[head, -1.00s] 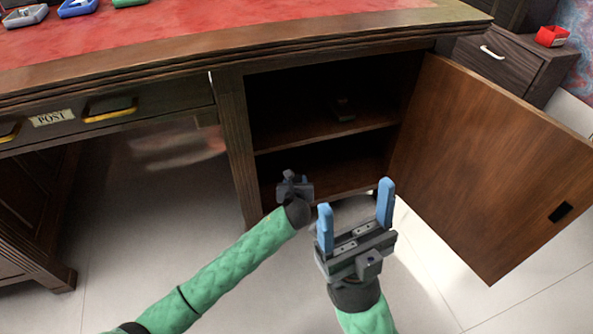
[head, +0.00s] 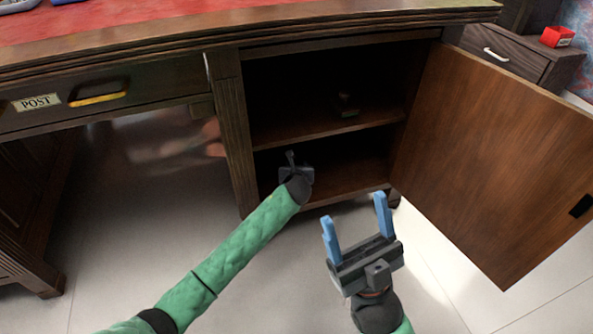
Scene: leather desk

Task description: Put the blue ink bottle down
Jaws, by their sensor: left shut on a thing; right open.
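My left gripper (head: 291,160) is at the opening of the cabinet's lower compartment, below the middle shelf (head: 330,128). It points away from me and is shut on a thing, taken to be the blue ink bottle. The bottle itself is hidden behind the gripper and wrist, so I cannot tell whether it touches the compartment floor. My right gripper (head: 357,226) is open and empty, with its blue fingers apart, in front of the cabinet and low over the floor.
The cabinet door (head: 490,165) stands wide open to the right. A small dark object (head: 346,106) sits on the middle shelf. The desk (head: 180,38) has a red leather top and a POST drawer (head: 100,95) at left. A red box (head: 557,37) is on a side unit.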

